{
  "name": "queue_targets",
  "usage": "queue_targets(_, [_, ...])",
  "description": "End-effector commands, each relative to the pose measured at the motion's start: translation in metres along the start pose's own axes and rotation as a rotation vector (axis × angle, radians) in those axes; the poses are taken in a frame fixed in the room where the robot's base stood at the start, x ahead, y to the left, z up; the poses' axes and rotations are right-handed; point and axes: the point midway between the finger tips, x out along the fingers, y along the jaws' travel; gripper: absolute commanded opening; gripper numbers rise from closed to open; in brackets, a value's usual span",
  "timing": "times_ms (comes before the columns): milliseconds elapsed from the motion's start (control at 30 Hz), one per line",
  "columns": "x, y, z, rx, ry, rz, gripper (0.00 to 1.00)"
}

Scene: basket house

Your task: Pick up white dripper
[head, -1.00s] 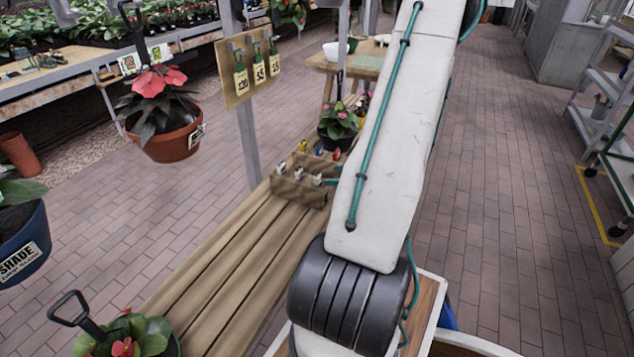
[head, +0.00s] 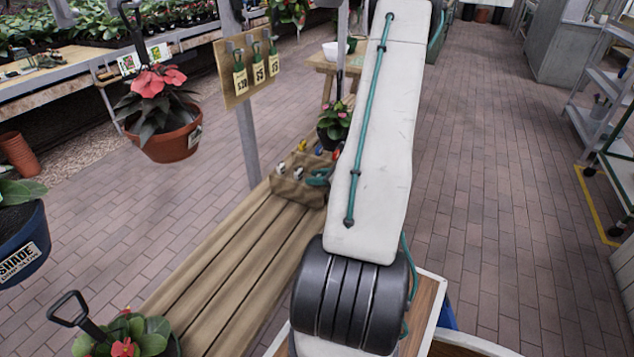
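My gripper is not in view; my own white arm runs up the middle of the head view and hides what lies behind it. No object shows clearly as a white dripper. A brown tool caddy (head: 300,190) sits at the far end of a slatted wooden bench (head: 225,255), left of my arm. Small white-and-dark tool ends (head: 281,168) stick up from it. A teal piece (head: 319,178) shows at its right side, beside my arm; I cannot tell what it belongs to. Whether any of these is the dripper is too small to tell.
A potted plant (head: 333,122) stands behind the caddy. A wooden table (head: 325,68) with a white bowl (head: 334,50) is farther back. A hanging red-flowered pot (head: 172,142) and a price-tag board (head: 243,75) are at left. Open brick floor (head: 490,190) lies to the right.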

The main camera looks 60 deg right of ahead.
Motion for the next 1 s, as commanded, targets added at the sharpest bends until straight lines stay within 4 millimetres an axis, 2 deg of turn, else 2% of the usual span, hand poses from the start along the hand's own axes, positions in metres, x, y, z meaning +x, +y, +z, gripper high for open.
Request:
queue_targets(300, [-0.001, 0.000, 0.000, 0.000, 0.000, 0.000, 0.17])
queue_targets(467, [-0.003, 0.000, 0.008, -0.002, 0.000, -0.001, 0.17])
queue_targets(1000, [-0.031, 0.000, 0.075, -0.003, -0.001, -0.001, 0.17])
